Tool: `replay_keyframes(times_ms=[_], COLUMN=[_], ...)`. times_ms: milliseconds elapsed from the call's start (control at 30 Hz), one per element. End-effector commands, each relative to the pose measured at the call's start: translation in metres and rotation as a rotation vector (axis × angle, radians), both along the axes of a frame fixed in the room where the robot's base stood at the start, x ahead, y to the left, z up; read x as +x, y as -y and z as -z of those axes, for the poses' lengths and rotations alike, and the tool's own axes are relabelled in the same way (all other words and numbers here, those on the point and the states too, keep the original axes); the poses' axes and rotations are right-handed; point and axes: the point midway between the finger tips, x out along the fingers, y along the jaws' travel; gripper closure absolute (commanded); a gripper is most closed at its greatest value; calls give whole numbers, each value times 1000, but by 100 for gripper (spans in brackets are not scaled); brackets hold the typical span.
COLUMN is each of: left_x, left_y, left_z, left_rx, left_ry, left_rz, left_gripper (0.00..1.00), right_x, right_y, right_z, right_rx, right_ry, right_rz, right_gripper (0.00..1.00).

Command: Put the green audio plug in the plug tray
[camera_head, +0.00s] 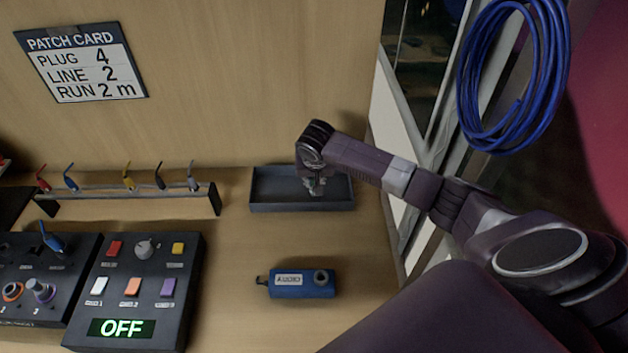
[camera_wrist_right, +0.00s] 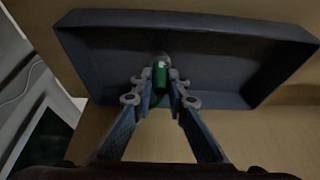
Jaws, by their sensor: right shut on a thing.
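The green audio plug (camera_wrist_right: 160,76) is between the fingertips of my right gripper (camera_wrist_right: 160,92), which is shut on it. In the right wrist view the plug shows against the inside of the dark grey plug tray (camera_wrist_right: 225,85). In the head view my right gripper (camera_head: 314,186) points down over the right half of the plug tray (camera_head: 275,207); only a small bit of green shows there. I cannot tell whether the plug touches the tray floor. My left gripper is not in view.
A blue audio box (camera_head: 303,284) lies in front of the tray. A rack (camera_head: 130,199) with several coloured plugs stands to the left. A control panel reading OFF (camera_head: 135,290) is at front left. A blue cable coil (camera_head: 513,75) hangs at upper right.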

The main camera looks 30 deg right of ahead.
Motion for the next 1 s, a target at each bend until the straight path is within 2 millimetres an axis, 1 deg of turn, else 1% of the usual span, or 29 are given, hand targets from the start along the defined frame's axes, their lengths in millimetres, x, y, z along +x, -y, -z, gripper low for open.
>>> replay_keyframes(times_ms=[133, 167, 300, 567, 667, 767, 867, 1000], left_x=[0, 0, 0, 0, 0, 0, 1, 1], left_y=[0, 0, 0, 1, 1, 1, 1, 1], left_z=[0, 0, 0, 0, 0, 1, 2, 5], left_rx=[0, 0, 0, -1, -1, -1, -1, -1], left_ry=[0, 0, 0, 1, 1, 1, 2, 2], left_rz=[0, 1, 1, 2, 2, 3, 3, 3], left_gripper=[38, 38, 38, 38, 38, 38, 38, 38], right_x=[0, 0, 0, 0, 0, -3, -8, -17], right_y=[0, 0, 0, 0, 0, -3, -5, -11], right_z=[3, 3, 3, 2, -3, -11, -26, -52], right_rx=[0, 0, 0, 0, -1, 1, 0, 0], right_ry=[0, 0, 0, 0, 1, 2, 4, 4], right_rz=[0, 0, 0, 0, -1, -1, -1, -2], right_gripper=[100, 83, 69, 69, 69, 69, 69, 69])
